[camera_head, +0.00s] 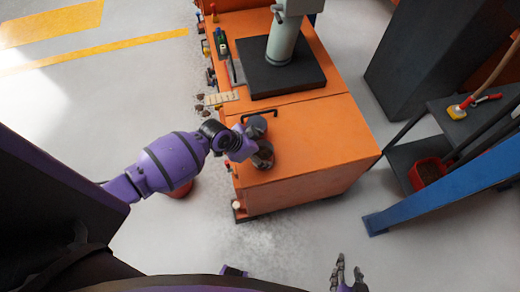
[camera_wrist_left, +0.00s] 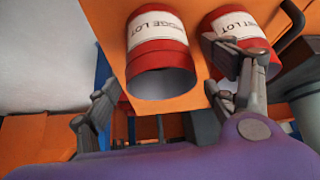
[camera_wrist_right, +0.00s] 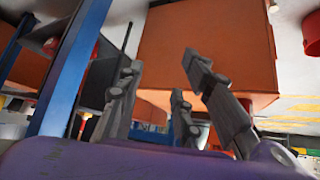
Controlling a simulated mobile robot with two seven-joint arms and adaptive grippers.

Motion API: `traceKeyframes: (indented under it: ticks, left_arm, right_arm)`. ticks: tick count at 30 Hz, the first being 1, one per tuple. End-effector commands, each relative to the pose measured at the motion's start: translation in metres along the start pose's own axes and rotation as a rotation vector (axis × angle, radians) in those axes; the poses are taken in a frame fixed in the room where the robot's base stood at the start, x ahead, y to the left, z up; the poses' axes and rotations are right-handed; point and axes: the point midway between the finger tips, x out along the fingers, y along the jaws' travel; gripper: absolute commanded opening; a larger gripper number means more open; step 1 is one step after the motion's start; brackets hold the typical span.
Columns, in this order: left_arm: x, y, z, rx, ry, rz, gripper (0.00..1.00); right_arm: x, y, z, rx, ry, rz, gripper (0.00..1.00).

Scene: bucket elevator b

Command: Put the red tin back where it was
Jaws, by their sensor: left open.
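Two red tins with white labels show in the left wrist view. The left one (camera_wrist_left: 158,45), its label ending in "EDGE LOT", lies ahead between my left gripper's spread fingers. The other tin (camera_wrist_left: 240,28), its label ending in "LOT", is to its right, partly behind a finger. In the head view, two grey round tops (camera_head: 257,125) and (camera_head: 263,156) show at the orange cabinet's top, beside my left gripper (camera_head: 250,142). My left gripper (camera_wrist_left: 170,95) is open; contact with a tin cannot be told. My right gripper (camera_head: 348,278) is open and empty, low in the head view.
The orange cabinet (camera_head: 315,140) carries a black handle (camera_head: 259,115) and a dark machine base (camera_head: 280,72). A red container (camera_head: 180,189) stands on the floor, partly behind my left arm. A red bin (camera_head: 428,172) sits on the right shelf, near a blue beam (camera_head: 440,190). The cabinet top's right half is clear.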

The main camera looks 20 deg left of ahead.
Motion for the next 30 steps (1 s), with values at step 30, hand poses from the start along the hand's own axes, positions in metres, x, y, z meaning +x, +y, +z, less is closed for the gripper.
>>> traceKeyframes:
  ticks: [30]
  left_arm:
    - [-0.123, 0.0, -0.002, 0.0, -0.001, 0.001, 0.77]
  right_arm:
    - [-0.009, 0.0, -0.007, 0.007, 0.003, 0.0, 0.33]
